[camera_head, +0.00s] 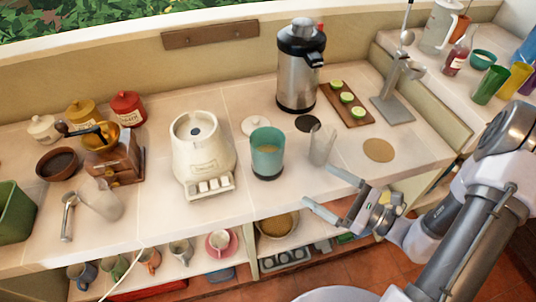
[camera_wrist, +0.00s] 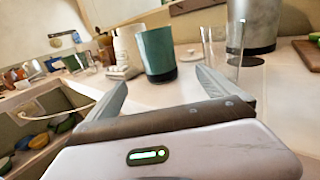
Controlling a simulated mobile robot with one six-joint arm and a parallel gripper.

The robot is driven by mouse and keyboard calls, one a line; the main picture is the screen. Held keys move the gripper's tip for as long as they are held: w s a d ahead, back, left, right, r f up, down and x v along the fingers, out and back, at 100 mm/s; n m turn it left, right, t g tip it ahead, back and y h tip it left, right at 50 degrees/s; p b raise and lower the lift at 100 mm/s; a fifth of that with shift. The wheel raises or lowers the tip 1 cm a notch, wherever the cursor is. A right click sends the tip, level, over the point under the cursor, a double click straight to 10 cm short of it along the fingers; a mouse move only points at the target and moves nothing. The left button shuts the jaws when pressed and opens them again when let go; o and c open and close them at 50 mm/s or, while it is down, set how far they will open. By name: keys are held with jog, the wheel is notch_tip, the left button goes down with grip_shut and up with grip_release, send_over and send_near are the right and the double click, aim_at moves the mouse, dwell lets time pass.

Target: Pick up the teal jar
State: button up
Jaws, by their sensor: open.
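The teal jar (camera_head: 267,155) stands upright on the countertop, right of the white blender base, in the head view. It looks open-topped, with something pale inside. In the wrist view the teal jar (camera_wrist: 157,54) stands ahead of my fingers, a little left of centre. My gripper (camera_head: 320,188) is open and empty at the counter's front edge, to the right of and nearer than the jar, not touching it. In the wrist view both fingers of my gripper (camera_wrist: 162,83) are spread wide apart.
A clear glass (camera_head: 322,145) stands close to the jar's right. The white blender base (camera_head: 201,150) is close on its left. A white lid (camera_head: 256,126) lies behind it, and a steel urn (camera_head: 300,70) stands farther back. Bare counter lies in front of the glass.

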aim_at(268, 156)
jog(key=b+x, duration=0.4)
jog(key=x, duration=1.3)
jog(key=shift+a+f, duration=0.1)
jog(key=shift+a, duration=0.3)
jog(key=shift+d, duration=0.1)
jog(key=shift+c, duration=0.5)
jog(key=c, duration=1.9)
